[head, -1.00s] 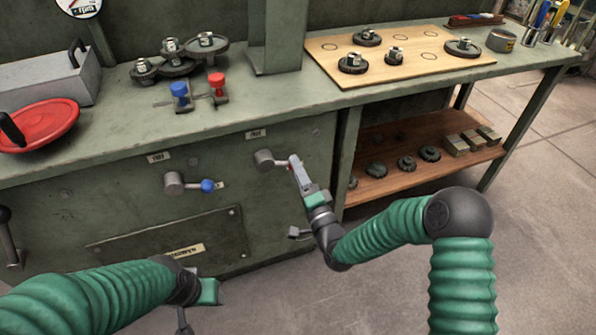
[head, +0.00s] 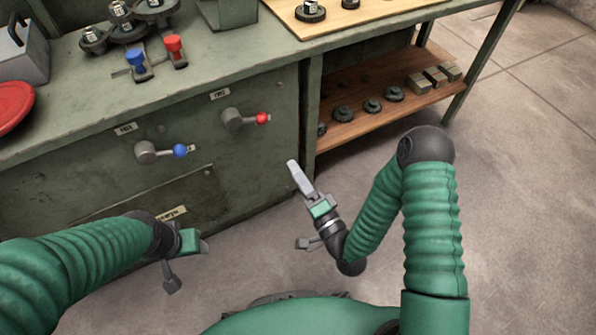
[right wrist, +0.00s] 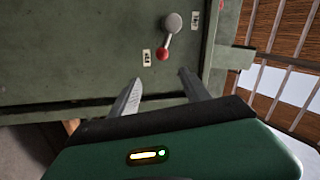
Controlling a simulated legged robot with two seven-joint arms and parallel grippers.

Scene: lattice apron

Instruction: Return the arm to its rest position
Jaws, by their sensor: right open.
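My right gripper (head: 296,202) hangs in front of the green cabinet, apart from it, with open jaws and nothing between them. In the right wrist view its two fingers (right wrist: 160,92) stand apart, pointing at the cabinet front. The red-knobbed lever (head: 242,119) is above and to the left of the gripper in the head view; it also shows beyond the fingertips in the right wrist view (right wrist: 170,36). The blue-knobbed lever (head: 160,151) is further left. My left gripper (head: 186,262) is low at the left, its jaws not clear enough to judge.
The green workbench (head: 205,72) carries gears, a blue handle (head: 138,66), a red handle (head: 174,50), a red dish (head: 10,105) and a wooden board (head: 345,18). A brown lower shelf (head: 390,112) holds gears and blocks. The floor at right is clear.

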